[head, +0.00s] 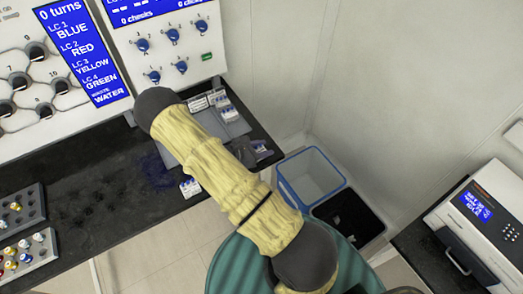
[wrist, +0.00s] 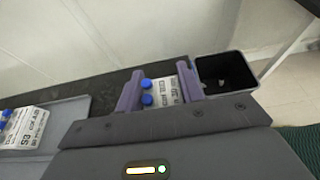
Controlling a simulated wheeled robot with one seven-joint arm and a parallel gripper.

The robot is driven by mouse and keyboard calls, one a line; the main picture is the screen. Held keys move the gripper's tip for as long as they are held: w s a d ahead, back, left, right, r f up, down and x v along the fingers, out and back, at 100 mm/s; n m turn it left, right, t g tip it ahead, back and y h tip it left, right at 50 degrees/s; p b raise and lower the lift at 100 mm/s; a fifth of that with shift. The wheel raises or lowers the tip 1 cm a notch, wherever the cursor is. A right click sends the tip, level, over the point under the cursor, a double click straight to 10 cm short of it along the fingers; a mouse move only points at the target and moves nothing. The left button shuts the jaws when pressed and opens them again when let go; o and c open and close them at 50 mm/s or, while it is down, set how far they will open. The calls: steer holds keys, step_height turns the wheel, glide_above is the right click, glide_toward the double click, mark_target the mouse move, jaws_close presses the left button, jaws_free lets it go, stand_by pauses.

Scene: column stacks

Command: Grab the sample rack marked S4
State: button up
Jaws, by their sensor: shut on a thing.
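My gripper (wrist: 160,92) is in the wrist view, with its two purple fingers on either side of a small white sample rack (wrist: 168,91). The fingers are shut on this rack, which has blue-capped vials and a printed label too small and tilted to read surely. Another white rack (wrist: 24,128) with blue caps, its label seeming to read S3, sits at the left on a grey tray (wrist: 75,112). In the head view my arm hides most of the gripper. Several small white racks stand on the grey tray (head: 238,128) there, with one (head: 190,187) near the bench's front edge.
A dark open box (wrist: 225,72) stands close beside the right finger. A white instrument (head: 485,215) is at the far right. Control panels stand behind the bench.

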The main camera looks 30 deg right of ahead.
mark_target(262, 149)
step_height(262, 149, up, 10)
steer(key=shift+f+b, duration=0.25)
steer(key=shift+b, duration=0.85)
